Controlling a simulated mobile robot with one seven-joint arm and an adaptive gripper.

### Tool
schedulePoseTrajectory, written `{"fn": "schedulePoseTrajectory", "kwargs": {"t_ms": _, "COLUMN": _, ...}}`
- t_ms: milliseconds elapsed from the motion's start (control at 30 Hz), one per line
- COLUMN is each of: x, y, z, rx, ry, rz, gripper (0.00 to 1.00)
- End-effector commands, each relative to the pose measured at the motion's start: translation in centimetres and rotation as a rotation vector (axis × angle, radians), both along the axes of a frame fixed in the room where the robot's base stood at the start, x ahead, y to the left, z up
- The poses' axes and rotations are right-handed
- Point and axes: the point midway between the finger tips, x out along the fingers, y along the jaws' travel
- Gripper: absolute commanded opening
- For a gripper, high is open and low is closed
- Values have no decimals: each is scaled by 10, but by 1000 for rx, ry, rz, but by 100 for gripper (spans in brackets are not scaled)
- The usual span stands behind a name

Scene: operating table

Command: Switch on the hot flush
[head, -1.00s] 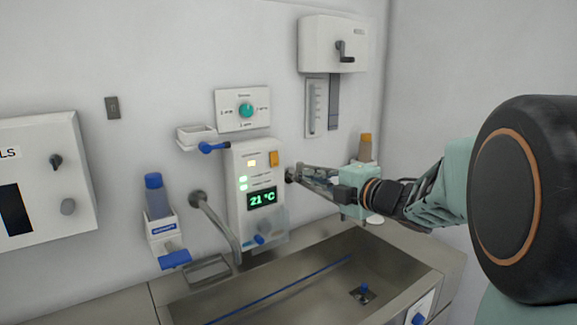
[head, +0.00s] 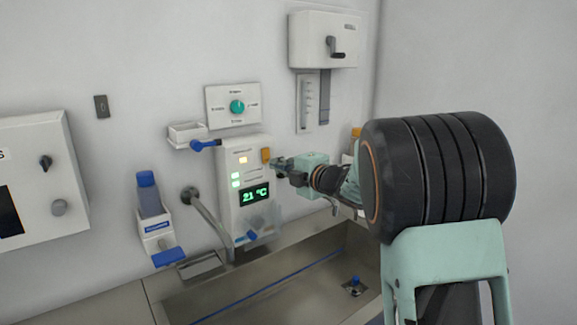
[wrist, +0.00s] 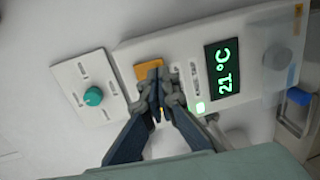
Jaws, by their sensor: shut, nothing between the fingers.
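The white control panel (head: 230,205) on the wall has a green display (head: 255,195) reading 21 °C, which also shows in the wrist view (wrist: 222,68). An orange switch (head: 266,155) sits at its upper right edge. In the wrist view the orange switch (wrist: 149,70) is partly covered by my fingertips. My gripper (head: 277,165) is shut and empty, its tips right at the switch; I cannot tell whether they touch it. In the wrist view my gripper (wrist: 158,88) points at the panel.
Above the panel is a plate with a teal knob (head: 237,107). A blue-handled lever (head: 205,146) is close to the panel's upper left. A metal spout (head: 207,222) and a blue-capped dispenser (head: 150,195) are left. The steel sink (head: 180,303) lies below.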

Motion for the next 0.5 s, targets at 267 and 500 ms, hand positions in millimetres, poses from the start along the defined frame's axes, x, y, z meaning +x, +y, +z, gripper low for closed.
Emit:
{"fn": "schedulePoseTrajectory", "kwargs": {"t_ms": 267, "x": 20, "y": 13, "z": -2, "rx": -1, "ry": -1, "rz": -1, "gripper": 0}}
{"fn": "schedulePoseTrajectory", "kwargs": {"t_ms": 500, "x": 21, "y": 14, "z": -3, "rx": 0, "ry": 0, "rz": -1, "gripper": 0}}
